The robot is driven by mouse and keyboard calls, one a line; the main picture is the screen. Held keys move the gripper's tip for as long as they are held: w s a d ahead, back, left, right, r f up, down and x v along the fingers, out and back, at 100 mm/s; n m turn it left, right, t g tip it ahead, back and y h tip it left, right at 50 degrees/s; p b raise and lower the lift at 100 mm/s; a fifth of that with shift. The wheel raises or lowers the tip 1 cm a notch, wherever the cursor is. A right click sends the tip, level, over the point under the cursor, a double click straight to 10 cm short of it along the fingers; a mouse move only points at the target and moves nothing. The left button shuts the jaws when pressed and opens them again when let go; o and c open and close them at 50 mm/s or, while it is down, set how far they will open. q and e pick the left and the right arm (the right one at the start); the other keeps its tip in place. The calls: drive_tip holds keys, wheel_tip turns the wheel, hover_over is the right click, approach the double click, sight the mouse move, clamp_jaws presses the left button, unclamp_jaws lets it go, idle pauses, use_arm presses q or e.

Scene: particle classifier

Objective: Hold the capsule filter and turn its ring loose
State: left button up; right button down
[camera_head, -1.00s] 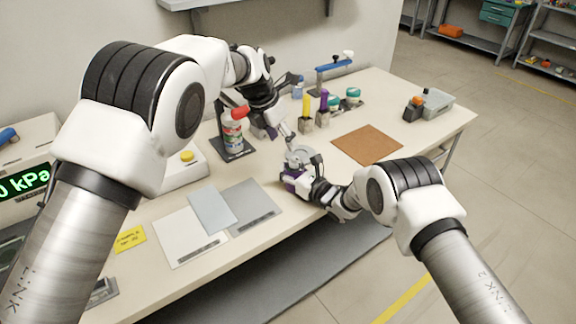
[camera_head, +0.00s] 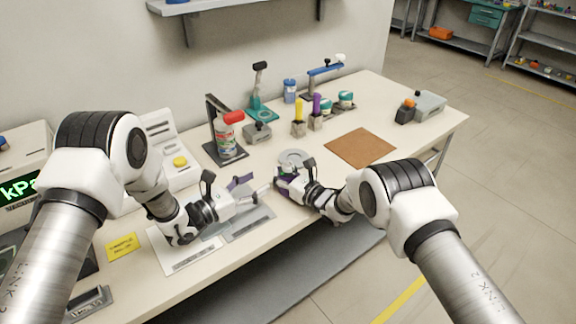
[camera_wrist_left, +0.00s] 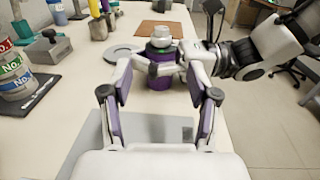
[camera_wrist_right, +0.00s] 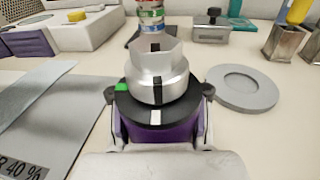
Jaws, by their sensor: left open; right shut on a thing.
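The capsule filter (camera_wrist_right: 152,78) stands upright in the right wrist view, with a shiny metal upper part above a black ring (camera_wrist_right: 157,108) bearing white and green marks. My right gripper (camera_wrist_right: 156,130) is shut around it below the ring; purple shows there, and the fingers hide much of the lower part. The filter also shows in the left wrist view (camera_wrist_left: 160,47). My left gripper (camera_wrist_left: 160,82) is open and empty, its fingers pointing at the filter from a short way off. In the head view my left gripper (camera_head: 255,188) is left of my right gripper (camera_head: 287,180).
A grey round plate with a recess (camera_wrist_right: 243,86) lies beside the filter. Grey and white sheets (camera_head: 185,250) lie under my left arm. A stand with a labelled, red-topped stack (camera_head: 229,132) and a yellow-button box (camera_head: 181,161) are behind. A brown mat (camera_head: 360,148) lies right.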

sight(284, 168)
use_arm(q)
drive_tip(key=x, duration=1.1)
drive_tip(key=shift+w+d, duration=0.15)
drive_tip(key=shift+d, duration=0.1)
clamp_jaws()
